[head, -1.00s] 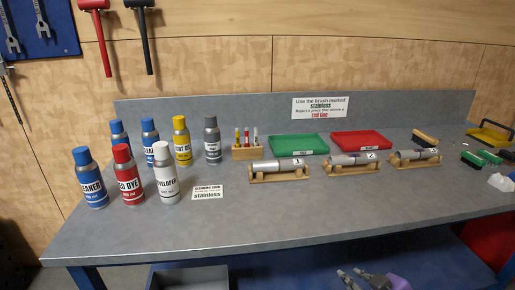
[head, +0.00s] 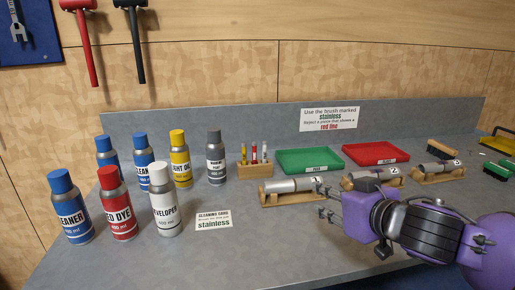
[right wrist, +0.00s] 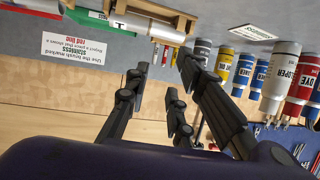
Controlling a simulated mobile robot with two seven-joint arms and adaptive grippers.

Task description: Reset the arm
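My right arm is purple and black and reaches in from the right in the head view. Its gripper (head: 324,201) is over the bench, just right of and in front of the metal tube marked 1 (head: 292,186) on its wooden cradle. The fingers are apart with nothing between them. The right wrist view also shows the gripper (right wrist: 162,68) with its dark fingers spread and empty. A touch between fingers and cradle cannot be ruled out from the head view. My left gripper is in neither view.
Spray cans, among them a white developer can (head: 166,205), stand on the left of the grey bench (head: 255,245). A cleaning card (head: 213,220) lies beside them. A green tray (head: 309,160) and red tray (head: 376,154) are behind the tubes. Tubes 2 and 3 sit further right. The front middle is bare.

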